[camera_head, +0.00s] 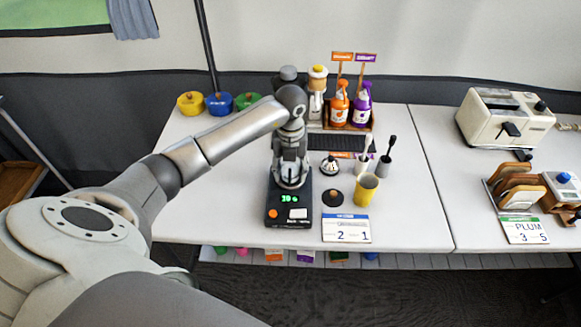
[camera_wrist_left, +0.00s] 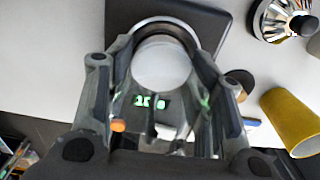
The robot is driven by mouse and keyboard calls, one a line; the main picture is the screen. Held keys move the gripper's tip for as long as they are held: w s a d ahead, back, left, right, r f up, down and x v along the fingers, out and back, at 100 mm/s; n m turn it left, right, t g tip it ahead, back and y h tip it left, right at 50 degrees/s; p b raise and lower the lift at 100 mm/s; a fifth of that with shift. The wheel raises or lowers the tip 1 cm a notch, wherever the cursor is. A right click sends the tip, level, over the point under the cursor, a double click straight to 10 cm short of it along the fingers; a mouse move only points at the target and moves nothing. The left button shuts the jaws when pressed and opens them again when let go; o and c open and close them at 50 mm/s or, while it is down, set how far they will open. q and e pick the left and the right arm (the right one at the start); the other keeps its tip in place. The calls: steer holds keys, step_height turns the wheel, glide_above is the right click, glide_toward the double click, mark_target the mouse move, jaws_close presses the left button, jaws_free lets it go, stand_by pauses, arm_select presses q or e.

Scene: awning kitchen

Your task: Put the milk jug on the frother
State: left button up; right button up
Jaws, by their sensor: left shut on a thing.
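The frother (camera_head: 288,214) is a black base with a lit green display and an orange button, near the front edge of the left table. My left gripper (camera_head: 290,163) points down over it and is shut on the metal milk jug (camera_head: 290,182). In the left wrist view the jug (camera_wrist_left: 163,66) is upright between the fingers, with a pale, round inside, and the black frother (camera_wrist_left: 212,27) lies below it. The gripper hides much of the jug in the head view. I cannot tell whether its bottom touches the base. My right gripper is not in view.
A yellow cup (camera_head: 366,190), a dark round lid (camera_head: 333,197), a chrome piece (camera_head: 329,166) and a number card (camera_head: 346,229) stand right of the frother. Behind are a bottle rack (camera_head: 340,127) and coloured pots (camera_head: 219,104). A toaster (camera_head: 499,120) stands on the right table.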

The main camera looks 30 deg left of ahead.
arm_select(q)
steer(key=shift+f, duration=0.2)
steer(key=o, duration=1.2)
steer(key=shift+r, duration=0.1)
steer(key=shift+r, duration=0.5)
step_height(320, 180, up, 11)
steer(key=shift+r+b, duration=0.15)
steer(key=shift+b, duration=0.7)
steer(key=shift+d, duration=0.1)
